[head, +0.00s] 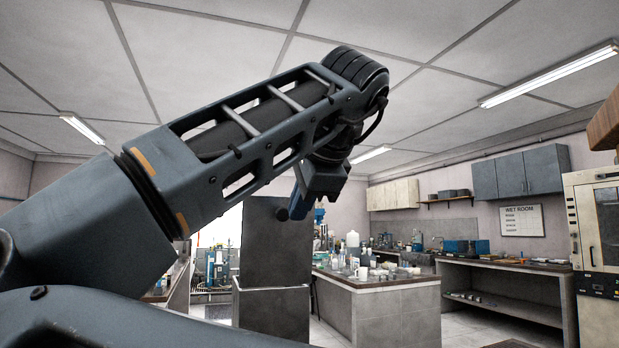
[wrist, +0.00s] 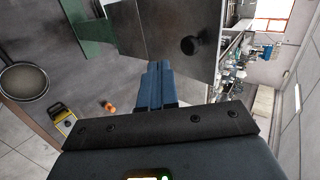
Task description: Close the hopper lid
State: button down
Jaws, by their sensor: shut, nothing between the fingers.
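The hopper (head: 270,315) is a dark grey box in the middle of the head view. Its lid (head: 262,245) stands raised, roughly upright, above the box. In the wrist view the lid (wrist: 165,20) shows as a grey panel with a round black knob (wrist: 190,45). My gripper (head: 298,205) is at the upper right edge of the lid in the head view. In the wrist view its blue fingers (wrist: 160,70) are together and empty, overlapping the panel's lower edge, left of the knob. I cannot tell whether they touch the lid. The hopper's opening is hidden.
A bench (head: 385,290) crowded with bottles and glassware stands right of the hopper. A counter (head: 500,268) runs along the back right, beside a cream cabinet (head: 600,225). The wrist view shows a round pan (wrist: 22,82), a yellow device (wrist: 63,120) and a small orange object (wrist: 110,107).

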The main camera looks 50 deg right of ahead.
jog(key=shift+w+d+p, duration=0.2)
jog(key=shift+w+d, duration=0.2)
jog(key=shift+w, duration=0.3)
jog(key=shift+w+d+p, duration=0.2)
jog(key=shift+w+d, duration=0.2)
jog(key=shift+w, duration=0.25)
jog(key=shift+w+d+p, duration=0.2)
jog(key=shift+w+d, duration=0.2)
jog(key=shift+w, duration=0.3)
